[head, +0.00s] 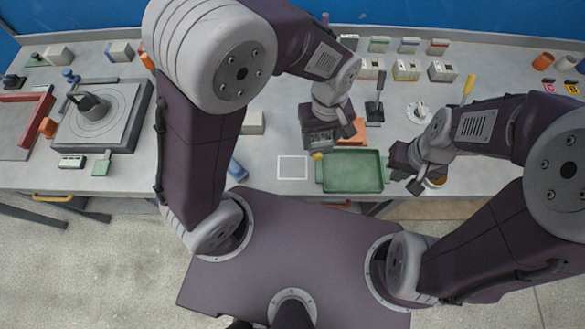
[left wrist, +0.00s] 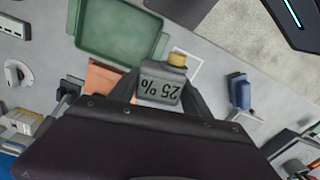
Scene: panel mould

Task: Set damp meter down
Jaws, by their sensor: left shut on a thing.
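The damp meter is a small grey box with a yellow end and a "25 %" marking, seen upside down in the left wrist view (left wrist: 160,88). My left gripper (head: 318,146) is shut on it, and the meter's yellow end (head: 317,155) shows just below the fingers in the head view. It is held near the upper left corner of the green tray, up and right of a white square outline (head: 292,167) on the bench. The gap beneath the meter is hard to judge. My right gripper (head: 404,174) is right of the tray; its jaw opening is unclear.
The green tray (head: 352,187) lies at the bench's front edge, with an orange block (head: 357,127) behind it. A blue object (head: 237,170) lies left of the outline. Several small boxes stand along the back. The outlined square is empty.

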